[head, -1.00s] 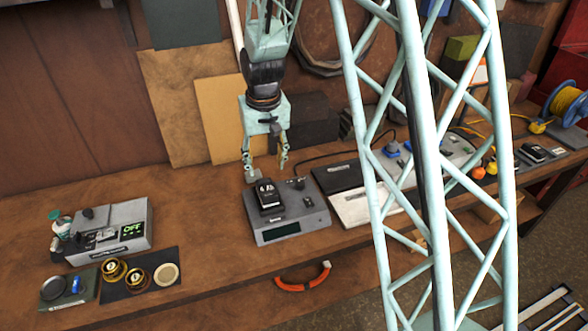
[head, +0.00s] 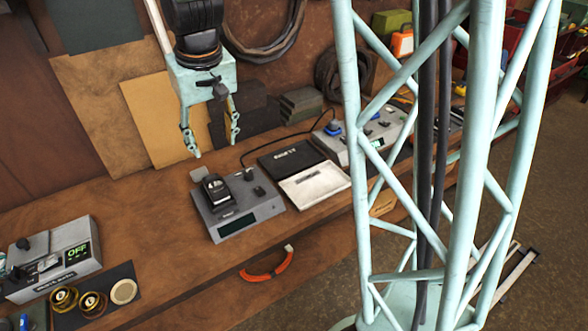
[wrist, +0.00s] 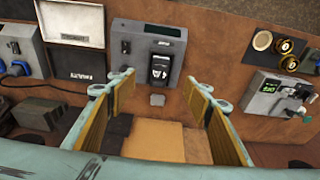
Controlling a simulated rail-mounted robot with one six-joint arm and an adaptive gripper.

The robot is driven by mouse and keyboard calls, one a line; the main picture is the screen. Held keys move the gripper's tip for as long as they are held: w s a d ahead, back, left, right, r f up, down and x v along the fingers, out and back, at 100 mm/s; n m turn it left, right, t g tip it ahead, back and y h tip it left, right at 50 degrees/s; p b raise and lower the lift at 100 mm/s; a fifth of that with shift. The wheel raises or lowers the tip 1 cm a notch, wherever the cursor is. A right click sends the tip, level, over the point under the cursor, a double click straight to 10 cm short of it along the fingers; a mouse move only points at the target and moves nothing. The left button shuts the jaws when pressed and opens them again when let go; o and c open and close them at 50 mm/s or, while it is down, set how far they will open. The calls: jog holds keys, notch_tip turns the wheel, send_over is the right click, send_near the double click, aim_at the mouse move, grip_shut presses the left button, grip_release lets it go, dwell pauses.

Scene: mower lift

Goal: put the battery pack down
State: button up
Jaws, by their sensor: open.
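The black battery pack (head: 217,190) sits on top of a grey box-shaped device (head: 246,205) with a dark display on its front, on the wooden bench. It also shows on the device in the wrist view (wrist: 160,68). My gripper (head: 210,148) is open and empty, held above and behind the device, apart from the pack. In the wrist view its two fingers (wrist: 162,95) are spread wide, with the pack beyond them near the middle. Nothing hides the pack there.
Right of the device lie a black panel and a white panel (head: 315,187), then a grey unit with blue plugs (head: 365,135). At left stand a grey unit reading OFF (head: 55,260) and a mat with brass weights (head: 92,303). My lattice column blocks the right side.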

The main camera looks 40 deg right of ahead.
jog(key=s+r, duration=0.5)
jog(key=s, duration=0.6)
jog(key=s+r+t, duration=0.1)
jog(key=s+r, duration=0.4)
jog(key=s, duration=0.7)
jog(key=s+r, duration=0.5)
jog(key=s, duration=0.7)
jog(key=shift+s+r+t, duration=0.25)
jog(key=shift+r+t, duration=0.05)
jog(key=shift+r, duration=0.1)
notch_tip(320, 180, down, 8)
jog(key=b, duration=0.8)
jog(key=shift+r, duration=0.1)
jog(key=shift+c, duration=0.5)
